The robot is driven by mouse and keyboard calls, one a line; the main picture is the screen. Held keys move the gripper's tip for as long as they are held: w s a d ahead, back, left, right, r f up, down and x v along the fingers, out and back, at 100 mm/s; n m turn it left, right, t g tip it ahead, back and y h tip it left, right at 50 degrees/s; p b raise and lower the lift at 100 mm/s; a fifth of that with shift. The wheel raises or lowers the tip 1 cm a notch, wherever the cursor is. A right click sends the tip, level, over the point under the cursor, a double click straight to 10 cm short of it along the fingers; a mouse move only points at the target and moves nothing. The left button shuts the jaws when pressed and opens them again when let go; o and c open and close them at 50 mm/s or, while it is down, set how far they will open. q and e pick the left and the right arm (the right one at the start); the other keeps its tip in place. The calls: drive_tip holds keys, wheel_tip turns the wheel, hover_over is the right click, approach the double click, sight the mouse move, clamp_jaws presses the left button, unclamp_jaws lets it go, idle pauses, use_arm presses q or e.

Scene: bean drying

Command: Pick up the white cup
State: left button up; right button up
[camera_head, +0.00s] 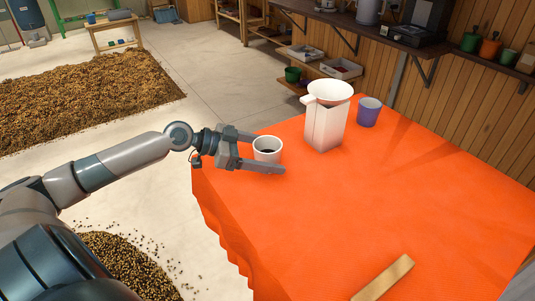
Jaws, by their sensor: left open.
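The white cup (267,144) stands upright near the left edge of the orange-covered table (400,200). Something dark shows inside it. My left gripper (268,151) is open, with one finger on the far side of the cup and the other on the near side. The cup is between the fingers; I cannot tell whether either finger touches it. My right gripper is not in view.
A white pitcher with a funnel-like top (325,122) stands to the right of the cup. A purple cup (369,112) is beyond it. A wooden strip (383,278) lies at the table's front. The table's middle is clear.

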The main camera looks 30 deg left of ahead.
sight(280, 156)
use_arm(q)
drive_tip(key=p+x, duration=0.1)
drive_tip(key=x, duration=0.1)
drive_tip(key=shift+w+d+r+p, duration=0.1)
drive_tip(key=shift+w+d+p, duration=0.15)
drive_tip(key=shift+w+p, duration=0.1)
drive_tip(key=shift+w+d+f, duration=0.2)
drive_tip(key=shift+d+f, duration=0.05)
drive_tip(key=shift+f, duration=0.05)
drive_tip(key=c, duration=1.2)
